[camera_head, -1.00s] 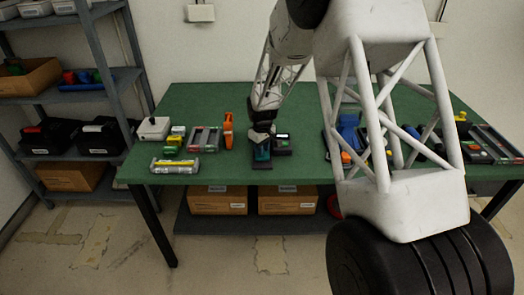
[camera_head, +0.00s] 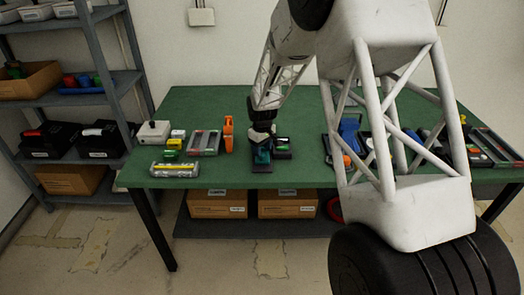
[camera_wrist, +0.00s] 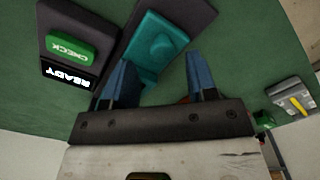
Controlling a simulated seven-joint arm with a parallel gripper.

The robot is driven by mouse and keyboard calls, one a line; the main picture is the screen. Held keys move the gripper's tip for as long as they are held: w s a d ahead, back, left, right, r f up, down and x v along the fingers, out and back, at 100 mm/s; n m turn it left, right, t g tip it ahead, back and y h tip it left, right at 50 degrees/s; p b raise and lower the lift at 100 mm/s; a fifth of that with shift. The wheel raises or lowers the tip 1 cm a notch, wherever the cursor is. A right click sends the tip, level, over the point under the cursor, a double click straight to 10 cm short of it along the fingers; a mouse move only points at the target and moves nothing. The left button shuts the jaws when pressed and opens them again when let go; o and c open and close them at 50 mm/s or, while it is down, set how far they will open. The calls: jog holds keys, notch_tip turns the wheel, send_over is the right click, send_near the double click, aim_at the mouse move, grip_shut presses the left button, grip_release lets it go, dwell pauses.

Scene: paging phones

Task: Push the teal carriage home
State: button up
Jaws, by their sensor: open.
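In the head view the carriage (camera_head: 262,157) is small and partly hidden by my gripper (camera_head: 262,144), above the dark base (camera_head: 262,169). In the wrist view my gripper (camera_wrist: 161,60) is open, its two blue fingers apart. The left finger overlaps the carriage's near edge; the right finger is off to its right. I cannot tell whether either touches it. Beside the base is a dark box with a green CHECK button (camera_wrist: 71,45) and a display (camera_wrist: 68,75) reading READY.
An orange upright tool (camera_head: 228,134), a grey tray (camera_head: 204,143) and a silver-yellow device (camera_head: 174,169) stand left on the green table (camera_head: 215,177). Blue items (camera_head: 350,130) lie to the right, partly behind my arm. The table's front middle is clear.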

jog(key=shift+r, duration=3.15)
jog(key=shift+s+d+r, duration=0.2)
jog(key=shift+r, duration=0.15)
jog(key=s+d+r+m, duration=0.1)
jog(key=s+d+r, duration=0.35)
jog(key=s, duration=0.25)
jog(key=s+d+r+m+t, duration=0.1)
jog(key=s+d+r+m, duration=0.15)
jog(key=s+r, duration=0.4)
jog(key=s+d+r+m, duration=0.1)
jog(key=s+d+r, duration=0.35)
jog(key=s, duration=0.25)
jog(key=s+d+r+m, duration=0.1)
jog(key=s+d+m, duration=0.1)
jog(key=s, duration=1.2)
jog(key=s+d+r+m+t, duration=0.1)
jog(key=s+d, duration=0.3)
jog(key=s, duration=1)
jog(key=shift+s+r+m+t, duration=0.2)
jog(key=shift+r+m+t, duration=0.1)
jog(key=shift+r+m, duration=0.45)
